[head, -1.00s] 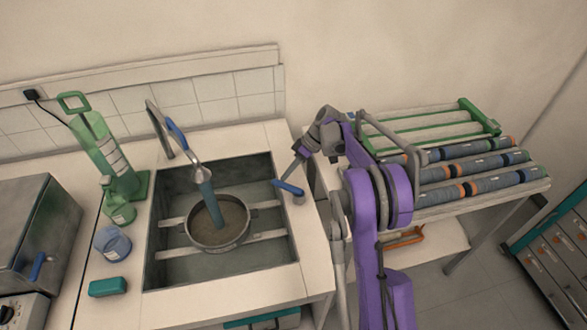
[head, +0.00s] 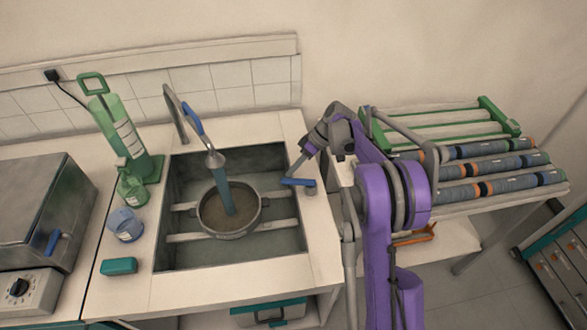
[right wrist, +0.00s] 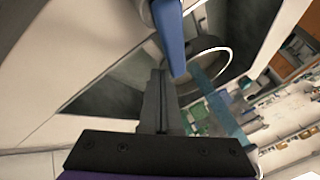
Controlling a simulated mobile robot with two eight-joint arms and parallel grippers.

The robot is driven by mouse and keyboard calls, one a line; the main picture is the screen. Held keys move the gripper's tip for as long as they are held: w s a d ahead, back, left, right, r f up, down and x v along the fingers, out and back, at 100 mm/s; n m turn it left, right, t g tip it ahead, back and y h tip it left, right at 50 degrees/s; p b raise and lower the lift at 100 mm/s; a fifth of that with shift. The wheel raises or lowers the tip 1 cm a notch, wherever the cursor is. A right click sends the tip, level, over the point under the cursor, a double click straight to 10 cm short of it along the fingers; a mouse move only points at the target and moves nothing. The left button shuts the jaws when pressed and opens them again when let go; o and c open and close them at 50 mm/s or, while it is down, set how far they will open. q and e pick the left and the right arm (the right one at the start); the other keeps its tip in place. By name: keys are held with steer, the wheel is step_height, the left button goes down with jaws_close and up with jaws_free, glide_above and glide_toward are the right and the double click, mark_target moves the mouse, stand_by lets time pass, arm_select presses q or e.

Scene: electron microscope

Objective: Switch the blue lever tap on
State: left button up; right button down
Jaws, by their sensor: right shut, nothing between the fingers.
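The blue lever (head: 298,182) sits on the counter at the right rim of the sink and lies nearly level across the picture. In the right wrist view the blue lever (right wrist: 171,42) comes down from the top, just beside my fingertips. My right gripper (head: 291,174) is shut and empty, with its tips at the lever's far side; I cannot tell for sure if they touch. The shut fingers also show in the right wrist view (right wrist: 158,73). A curved faucet (head: 174,110) with a blue handle stands behind the sink. A bluish column (head: 222,188) runs from its spout into a round pot (head: 229,230).
Left of the sink (head: 180,255) stand a green bottle (head: 132,188), a blue cup (head: 125,224), a teal block (head: 119,266) and a metal box (head: 40,205). A rack (head: 455,195) with dark rolls stands close on the right of my right arm.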

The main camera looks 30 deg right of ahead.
stand_by(0.3)
steer(key=v, duration=1.1)
steer(key=shift+a, duration=0.1)
steer(key=s+a+r+m+h+p, duration=0.4)
steer(key=s+a, duration=0.6)
steer(key=a, duration=0.5)
steer(key=s+a+f+m+t+h+p, duration=0.1)
steer(key=s+a, duration=0.2)
steer(key=s, duration=0.4)
steer(key=s+a+f+m+t+h+p, duration=0.1)
steer(key=s+a+t+h, duration=0.1)
steer(key=s, duration=0.6)
steer(key=shift+s+a+f, duration=0.15)
steer(key=shift+a+f, duration=0.1)
steer(key=shift+a, duration=0.5)
